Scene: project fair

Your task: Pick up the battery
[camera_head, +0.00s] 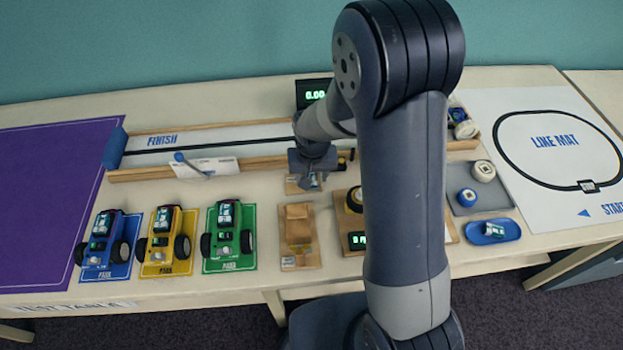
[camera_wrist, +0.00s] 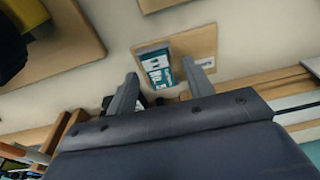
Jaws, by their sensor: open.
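A battery, a small teal and white block with dark markings (camera_wrist: 156,68), lies on a small wooden board (camera_wrist: 207,45) in the wrist view. My gripper (camera_wrist: 161,70) is open, with one finger on each side of the battery's near part. I cannot tell whether the fingers touch it. In the head view my gripper (camera_head: 308,178) is over the same small board (camera_head: 293,187), and the battery is mostly hidden there. A similar teal and white block (camera_head: 493,230) lies in a blue dish (camera_head: 477,238) at the right.
Blue (camera_head: 107,244), yellow (camera_head: 168,241) and green (camera_head: 229,236) toy car mats stand at the left. A wooden-edged track (camera_head: 230,140) runs behind my gripper. A wooden fixture (camera_head: 298,235) is in front. My arm hides part of the table's middle right.

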